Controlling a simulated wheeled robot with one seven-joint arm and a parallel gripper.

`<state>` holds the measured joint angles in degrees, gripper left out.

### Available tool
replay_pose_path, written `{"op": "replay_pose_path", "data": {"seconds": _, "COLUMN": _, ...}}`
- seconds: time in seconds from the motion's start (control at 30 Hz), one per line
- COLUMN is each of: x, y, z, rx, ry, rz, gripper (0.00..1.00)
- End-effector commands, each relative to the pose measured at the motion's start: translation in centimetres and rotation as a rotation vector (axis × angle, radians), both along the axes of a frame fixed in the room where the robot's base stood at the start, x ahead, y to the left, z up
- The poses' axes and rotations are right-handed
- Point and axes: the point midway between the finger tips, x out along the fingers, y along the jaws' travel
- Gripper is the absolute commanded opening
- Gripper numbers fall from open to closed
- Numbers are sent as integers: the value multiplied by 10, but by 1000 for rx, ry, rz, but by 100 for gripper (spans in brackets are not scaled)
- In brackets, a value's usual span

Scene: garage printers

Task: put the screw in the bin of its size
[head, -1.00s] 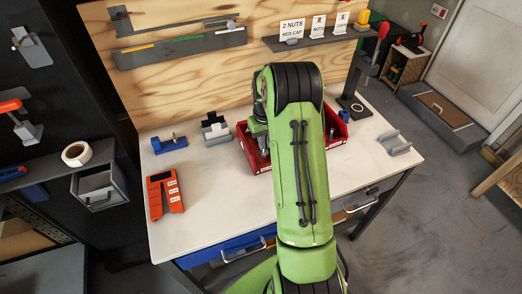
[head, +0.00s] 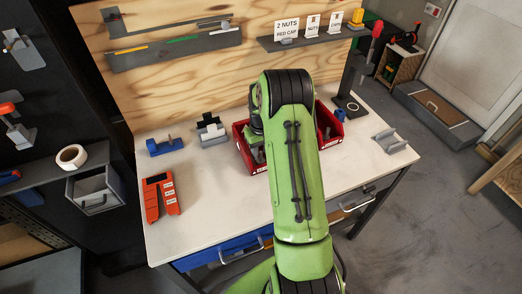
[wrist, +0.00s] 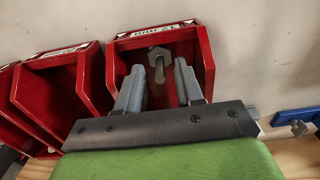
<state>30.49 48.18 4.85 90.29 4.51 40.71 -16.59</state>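In the wrist view a grey hex-head screw (wrist: 159,55) shows inside the right-hand red bin (wrist: 206,65), between the fingertips of my gripper (wrist: 159,68). The gripper is open; gaps show on both sides of the screw's shank. Whether the screw touches the bin floor I cannot tell. The bin labels are too small to read surely. In the head view the red bins (head: 240,148) are partly behind my arm, which hides the screw.
An orange gauge-like block (head: 161,197), a blue tape holder (head: 164,146) and a grey-black holder (head: 211,131) stand left on the white workbench (head: 215,190). A grey cradle (head: 390,141) is at the right. A shelf (head: 310,38) with signs hangs above. The bench front is clear.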

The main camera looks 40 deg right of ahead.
Motion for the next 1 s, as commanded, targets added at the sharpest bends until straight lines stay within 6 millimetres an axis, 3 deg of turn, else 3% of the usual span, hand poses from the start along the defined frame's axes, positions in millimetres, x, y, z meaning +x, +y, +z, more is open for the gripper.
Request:
{"op": "replay_pose_path", "data": {"seconds": 0.17, "x": 1, "y": 0, "z": 22, "rx": -3, "ry": -3, "rz": 0, "gripper": 37}}
{"op": "replay_pose_path", "data": {"seconds": 0.5, "x": -1, "y": 0, "z": 108, "rx": -2, "ry": -4, "rz": 0, "gripper": 37}}
{"op": "replay_pose_path", "data": {"seconds": 0.67, "x": -2, "y": 2, "z": 125, "rx": -2, "ry": -4, "rz": 2, "gripper": 37}}
{"op": "replay_pose_path", "data": {"seconds": 0.77, "x": -6, "y": 20, "z": 150, "rx": -19, "ry": -30, "rz": 22, "gripper": 37}}
{"op": "replay_pose_path", "data": {"seconds": 0.83, "x": -17, "y": 45, "z": 180, "rx": -39, "ry": -67, "rz": 44, "gripper": 37}}
{"op": "replay_pose_path", "data": {"seconds": 1.0, "x": -66, "y": 112, "z": 244, "rx": -77, "ry": -172, "rz": 103, "gripper": 37}}
